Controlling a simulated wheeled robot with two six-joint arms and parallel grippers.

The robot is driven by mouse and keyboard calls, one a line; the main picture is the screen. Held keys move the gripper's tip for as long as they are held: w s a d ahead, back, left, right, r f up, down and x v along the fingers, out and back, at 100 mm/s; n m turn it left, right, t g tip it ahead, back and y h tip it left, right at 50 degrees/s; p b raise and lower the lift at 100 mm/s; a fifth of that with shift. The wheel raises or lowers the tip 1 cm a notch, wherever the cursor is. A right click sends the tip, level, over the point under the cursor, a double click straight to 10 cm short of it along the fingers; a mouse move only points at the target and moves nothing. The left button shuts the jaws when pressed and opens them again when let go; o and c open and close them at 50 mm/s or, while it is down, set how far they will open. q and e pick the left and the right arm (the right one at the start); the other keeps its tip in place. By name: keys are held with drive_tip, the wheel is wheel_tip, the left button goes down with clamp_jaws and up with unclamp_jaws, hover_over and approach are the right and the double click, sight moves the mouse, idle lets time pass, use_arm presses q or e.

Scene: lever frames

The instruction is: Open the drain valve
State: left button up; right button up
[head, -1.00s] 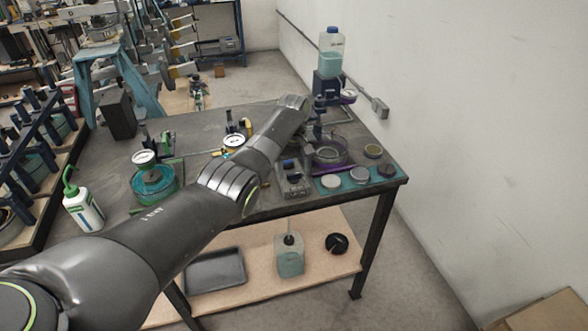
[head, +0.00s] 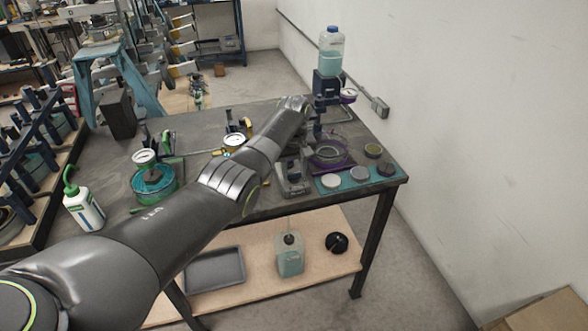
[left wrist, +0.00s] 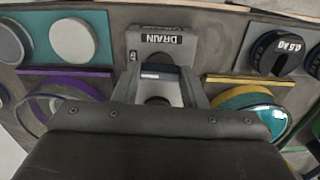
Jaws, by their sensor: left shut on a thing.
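The drain valve is a grey block with a DRAIN label (left wrist: 161,39), seen in the left wrist view. In the head view the grey valve body (head: 293,186) stands near the table's front edge. My left gripper (left wrist: 160,84) is shut on the valve's dark blue lever (left wrist: 158,72), which shows between its two grey fingers. In the head view my arm reaches over the table and hides most of the lever. My right gripper is not in view.
A purple dish (head: 331,155) stands close right of the valve. Several flat discs (head: 331,181) lie on a teal mat. A bottle of teal liquid (head: 331,55) stands behind, near the wall. A gauge on a teal dish (head: 154,180) and a squeeze bottle (head: 84,207) stand left.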

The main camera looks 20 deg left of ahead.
use_arm(q)
drive_tip(key=shift+r, duration=0.1)
drive_tip(key=m+p, duration=0.1)
drive_tip(key=m, duration=0.2)
drive_tip(key=m+p, duration=0.1)
drive_tip(key=m, duration=0.6)
drive_tip(key=shift+w+m, duration=0.1)
drive_tip(key=shift+m, duration=2.1)
drive_tip(key=o, duration=1)
